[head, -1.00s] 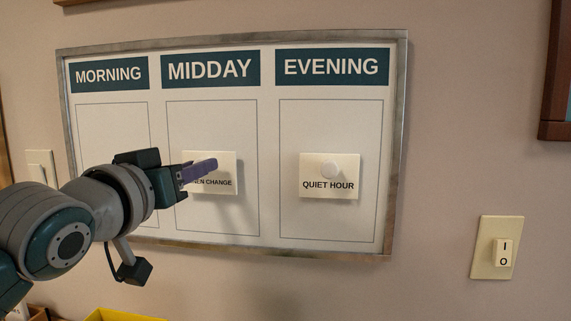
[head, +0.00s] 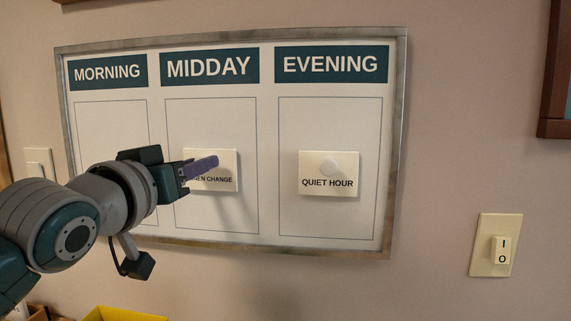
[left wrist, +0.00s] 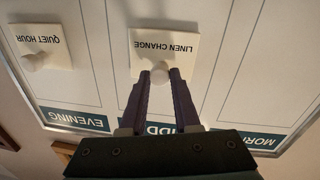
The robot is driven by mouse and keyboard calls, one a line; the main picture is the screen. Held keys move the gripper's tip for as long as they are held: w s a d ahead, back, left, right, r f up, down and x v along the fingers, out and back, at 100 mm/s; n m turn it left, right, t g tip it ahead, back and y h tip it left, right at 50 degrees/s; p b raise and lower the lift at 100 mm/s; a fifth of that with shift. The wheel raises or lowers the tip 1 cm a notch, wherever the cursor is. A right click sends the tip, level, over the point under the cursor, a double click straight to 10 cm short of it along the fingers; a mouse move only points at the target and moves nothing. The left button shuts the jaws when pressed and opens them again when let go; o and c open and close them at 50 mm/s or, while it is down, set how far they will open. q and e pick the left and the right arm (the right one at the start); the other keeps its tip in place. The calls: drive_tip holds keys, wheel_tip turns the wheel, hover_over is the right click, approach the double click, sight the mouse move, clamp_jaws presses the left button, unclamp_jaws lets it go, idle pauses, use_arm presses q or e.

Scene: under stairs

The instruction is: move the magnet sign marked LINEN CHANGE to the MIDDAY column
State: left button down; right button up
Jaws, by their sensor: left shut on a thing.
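The LINEN CHANGE magnet sign (head: 226,178) is a cream plate with a round knob, inside the outlined MIDDAY column (head: 212,115) of the wall board. The left wrist view shows the sign (left wrist: 165,47) upside down, with its knob between my purple fingertips. My left gripper (head: 212,163) is shut on that knob; it also shows in the left wrist view (left wrist: 160,75). In the head view the fingers cover the knob and part of the lettering. The sign looks flat against or very close to the board; I cannot tell which. My right gripper is not in view.
The QUIET HOUR sign (head: 328,174) sits in the EVENING column. The MORNING column (head: 110,125) is empty. A light switch (head: 497,246) is on the wall at right, another plate (head: 40,164) at left. A yellow bin edge (head: 122,314) shows below.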

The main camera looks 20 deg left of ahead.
use_arm(q)
drive_tip(key=c, duration=0.6)
unclamp_jaws()
drive_tip(key=shift+o, duration=0.5)
drive_tip(key=o, duration=0.4)
drive_tip(key=s+p, duration=0.1)
drive_tip(key=s, duration=0.2)
drive_tip(key=s+d+p, duration=0.1)
drive_tip(key=s+p, duration=0.1)
drive_tip(key=shift+s+d, duration=0.2)
drive_tip(key=shift+s, duration=0.2)
drive_tip(key=shift+f, duration=0.1)
